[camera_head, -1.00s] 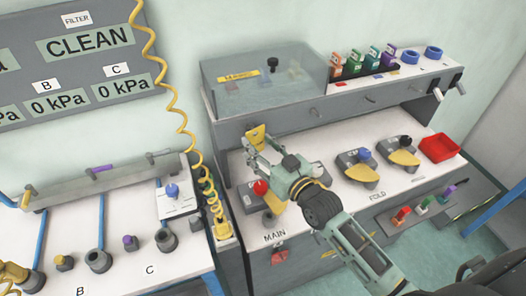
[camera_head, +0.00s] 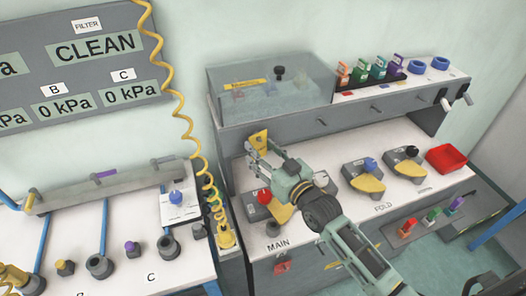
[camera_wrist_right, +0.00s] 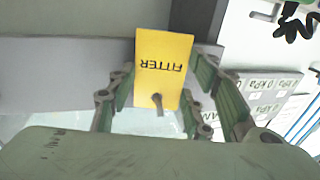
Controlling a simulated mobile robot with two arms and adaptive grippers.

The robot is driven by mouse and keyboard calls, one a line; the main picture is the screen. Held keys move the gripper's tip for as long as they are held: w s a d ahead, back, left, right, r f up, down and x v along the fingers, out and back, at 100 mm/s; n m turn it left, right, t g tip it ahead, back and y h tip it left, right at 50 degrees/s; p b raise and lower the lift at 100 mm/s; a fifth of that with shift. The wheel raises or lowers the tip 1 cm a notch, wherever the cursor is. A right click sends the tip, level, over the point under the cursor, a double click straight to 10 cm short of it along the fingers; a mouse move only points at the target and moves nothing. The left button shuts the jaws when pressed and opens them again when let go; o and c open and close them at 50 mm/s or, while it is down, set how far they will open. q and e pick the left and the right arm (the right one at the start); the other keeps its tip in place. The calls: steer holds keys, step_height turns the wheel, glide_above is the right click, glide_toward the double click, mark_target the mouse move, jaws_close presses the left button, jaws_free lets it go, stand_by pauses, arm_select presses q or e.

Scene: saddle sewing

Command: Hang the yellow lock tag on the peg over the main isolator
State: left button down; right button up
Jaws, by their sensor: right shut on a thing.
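My right gripper (camera_head: 258,150) is shut on the yellow lock tag (camera_head: 260,138), in front of the grey shelf face above the main isolator. In the right wrist view the tag (camera_wrist_right: 164,65) reads FITTER upside down, between the two fingers (camera_wrist_right: 160,95). A dark slot or peg end shows near its lower edge in that view; I cannot tell which. The main isolator (camera_head: 264,196) has a red knob and a yellow plate, partly covered by my arm, behind the MAIN label. The peg over it is hidden by the tag or gripper. My left gripper is not in view.
Similar small pegs (camera_head: 320,121) stick out along the shelf face. Two more isolators (camera_head: 365,177) and a red tray (camera_head: 446,158) stand right. A yellow coiled hose (camera_head: 190,125) hangs left.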

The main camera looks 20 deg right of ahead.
steer(key=o, duration=1)
steer(key=shift+o, duration=0.2)
